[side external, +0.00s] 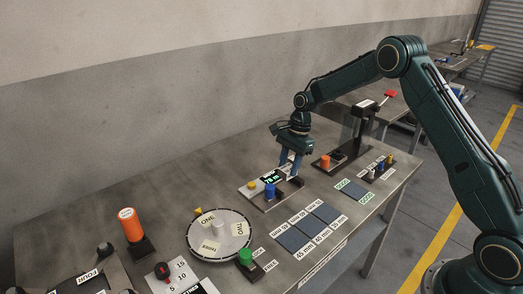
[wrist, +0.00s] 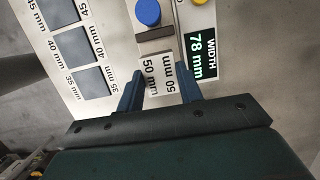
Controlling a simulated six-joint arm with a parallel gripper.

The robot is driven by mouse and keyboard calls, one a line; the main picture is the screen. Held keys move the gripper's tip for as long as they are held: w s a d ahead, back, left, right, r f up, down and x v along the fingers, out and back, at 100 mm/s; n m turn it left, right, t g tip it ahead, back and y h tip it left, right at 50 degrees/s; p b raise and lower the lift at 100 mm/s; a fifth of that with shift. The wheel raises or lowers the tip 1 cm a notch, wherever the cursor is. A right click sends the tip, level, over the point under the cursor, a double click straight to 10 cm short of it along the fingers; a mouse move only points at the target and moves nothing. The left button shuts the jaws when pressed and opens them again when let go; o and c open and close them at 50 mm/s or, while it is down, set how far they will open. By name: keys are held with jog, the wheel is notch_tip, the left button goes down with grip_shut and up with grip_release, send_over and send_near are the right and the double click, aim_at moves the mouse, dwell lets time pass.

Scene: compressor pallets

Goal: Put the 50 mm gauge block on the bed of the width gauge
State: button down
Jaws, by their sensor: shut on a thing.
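The 50 mm gauge block (wrist: 157,78), pale with "50 mm" printed on its top, sits between the two blue fingers of my gripper (wrist: 160,73) in the wrist view. My gripper is shut on it. The width gauge has a green-lit display (wrist: 202,52) reading 78 mm, to the right of the block. A blue knob (wrist: 147,12) and a dark bar (wrist: 155,34) lie beyond the block. In the side view my gripper (side external: 290,170) is low over the right part of the width gauge (side external: 257,200). I cannot tell whether the block touches the bed.
Dark pads (side external: 308,228) labelled 35, 40 and 45 mm lie in front of the gauge. A round dial tray (side external: 193,249) stands to the left, with a green button (side external: 246,257) near it. A black stand with an orange piece (side external: 325,162) is behind right.

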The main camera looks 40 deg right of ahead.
aim_at(288, 177)
jog(key=shift+f, duration=0.3)
jog(key=shift+f, duration=0.1)
jog(key=shift+d+x, duration=0.25)
jog(key=shift+x, duration=0.75)
jog(key=shift+d+x, duration=0.25)
jog(key=shift+x, duration=0.75)
jog(key=shift+f, duration=0.25)
jog(key=c, duration=0.9)
grip_release()
jog(key=shift+r, duration=0.1)
jog(key=v, duration=1.2)
